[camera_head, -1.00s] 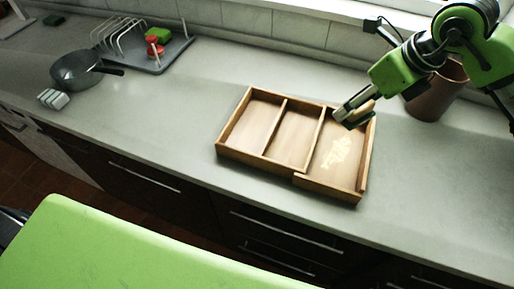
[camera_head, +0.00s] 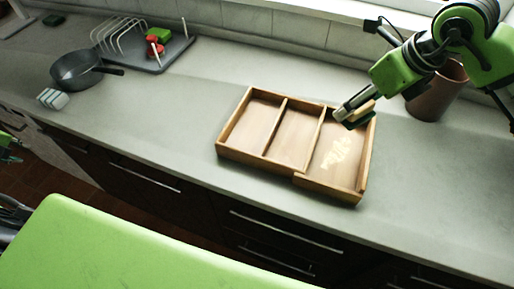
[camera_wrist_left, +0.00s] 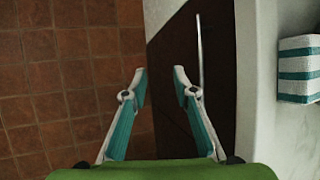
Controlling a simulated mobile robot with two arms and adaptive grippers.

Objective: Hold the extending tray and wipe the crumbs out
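The wooden extending tray (camera_head: 258,160) lies on the counter, with two dividers making three compartments. Pale crumbs (camera_head: 337,152) lie in a patch on the floor of its right compartment. My right gripper (camera_head: 347,113) is at the back of that compartment, shut on a small wooden brush (camera_head: 363,110) with a dark underside. The gripper partly hides the brush; I cannot tell whether it touches the tray floor. My left gripper (camera_wrist_left: 160,78) is open and empty in the left wrist view, above the tiled floor beside the cabinet front. Only green and dark arm parts show at the head view's left edge.
A striped block or folded cloth (camera_head: 52,98) lies near the counter's front left edge; it also shows in the left wrist view (camera_wrist_left: 299,68). A grey pan (camera_head: 76,72) and a dish rack (camera_head: 160,58) stand behind it. A brown pot (camera_head: 437,98) stands behind my right gripper.

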